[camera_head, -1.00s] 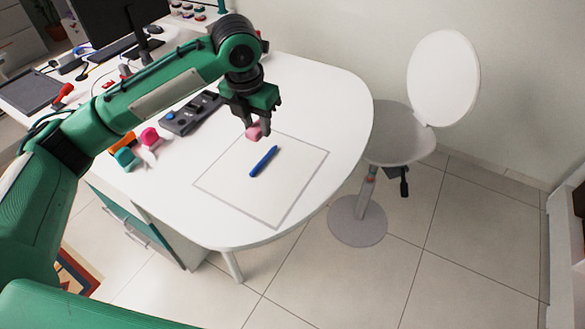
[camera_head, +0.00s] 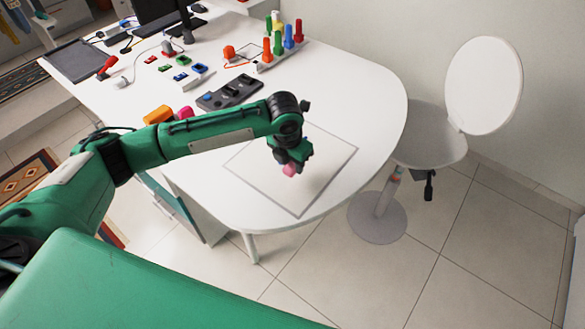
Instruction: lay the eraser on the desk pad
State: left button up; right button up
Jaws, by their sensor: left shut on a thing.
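My left gripper (camera_head: 293,161) points down over the desk pad (camera_head: 328,165), a pale rectangle with a grey border on the white desk. It is shut on a small pink block, which I take to be the eraser (camera_head: 289,170). The eraser appears over the inner part of the pad. I cannot tell whether it touches the surface. The blue pen seen earlier on the pad does not show now; my arm and gripper cover part of the pad. My right gripper is not in view.
A dark grey organiser (camera_head: 229,92), an orange item (camera_head: 158,115) and a pink item (camera_head: 184,112) lie behind my left arm. A rack of coloured pieces (camera_head: 281,46) stands farther back. A white chair (camera_head: 430,135) stands right of the desk. The pad's right side is clear.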

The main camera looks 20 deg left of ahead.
aim_at(292, 166)
pick_arm(q)
notch_tip(292, 166, down, 4)
jog(key=shift+r+p, duration=0.25)
jog(key=shift+p, duration=0.05)
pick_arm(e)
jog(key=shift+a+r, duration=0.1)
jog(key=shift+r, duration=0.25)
pick_arm(q)
jog(key=shift+f, duration=0.15)
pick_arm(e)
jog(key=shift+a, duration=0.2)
pick_arm(q)
jog(key=o, duration=1)
jog(key=shift+c, duration=0.2)
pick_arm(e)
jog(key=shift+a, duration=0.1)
pick_arm(q)
jog(key=shift+r, duration=0.55)
jog(key=r, duration=0.3)
jog(key=s+r+b, duration=0.1)
jog(key=r, duration=0.3)
jog(key=r+b, duration=0.1)
jog(key=r, duration=0.3)
jog(key=shift+s+a, duration=0.3)
jog(key=shift+s, duration=0.05)
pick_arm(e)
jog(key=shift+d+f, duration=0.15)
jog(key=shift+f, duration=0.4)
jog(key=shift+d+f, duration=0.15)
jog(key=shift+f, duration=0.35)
